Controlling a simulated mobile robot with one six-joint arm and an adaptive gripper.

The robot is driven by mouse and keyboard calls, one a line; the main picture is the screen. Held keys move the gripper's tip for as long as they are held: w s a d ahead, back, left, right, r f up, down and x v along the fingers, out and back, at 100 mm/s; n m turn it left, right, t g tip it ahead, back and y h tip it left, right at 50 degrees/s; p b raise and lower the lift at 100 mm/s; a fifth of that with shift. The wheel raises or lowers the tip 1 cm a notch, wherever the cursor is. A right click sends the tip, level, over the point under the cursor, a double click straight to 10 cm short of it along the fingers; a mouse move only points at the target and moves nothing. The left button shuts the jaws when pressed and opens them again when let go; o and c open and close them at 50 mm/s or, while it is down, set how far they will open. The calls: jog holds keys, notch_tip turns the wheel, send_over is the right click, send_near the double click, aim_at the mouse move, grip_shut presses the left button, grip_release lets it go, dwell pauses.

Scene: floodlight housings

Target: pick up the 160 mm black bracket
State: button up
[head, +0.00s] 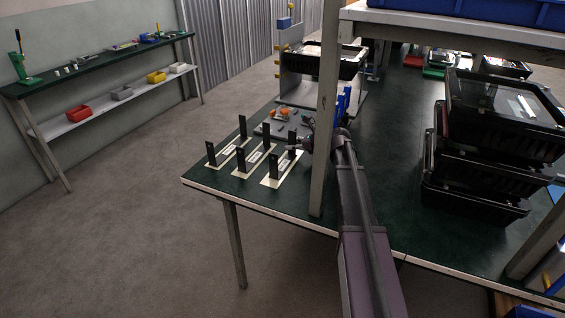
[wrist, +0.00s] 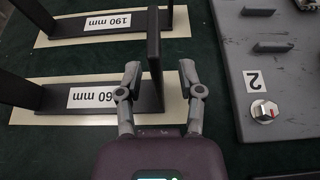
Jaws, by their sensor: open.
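The black bracket (head: 273,167) with the partly hidden label ending in "60 mm" is the rightmost of the brackets on white cards in the head view. It is U-shaped, with a flat base and an upright at each end. In the wrist view its right upright (wrist: 154,60) stands between the fingertips of my gripper (wrist: 160,72). The fingers are open, one on each side, with a visible gap on the right; I cannot tell whether the left fingertip touches. In the head view my gripper (head: 299,146) is at the bracket's far upright.
A second bracket labelled 190 mm (wrist: 75,28) lies just beyond. Another bracket (head: 211,154) stands farther left. A grey plate (wrist: 240,100) with a knob and a "2" label is close on the right. A shelf post (head: 326,120) rises beside my arm.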

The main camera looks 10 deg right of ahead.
dwell(0.5)
grip_shut()
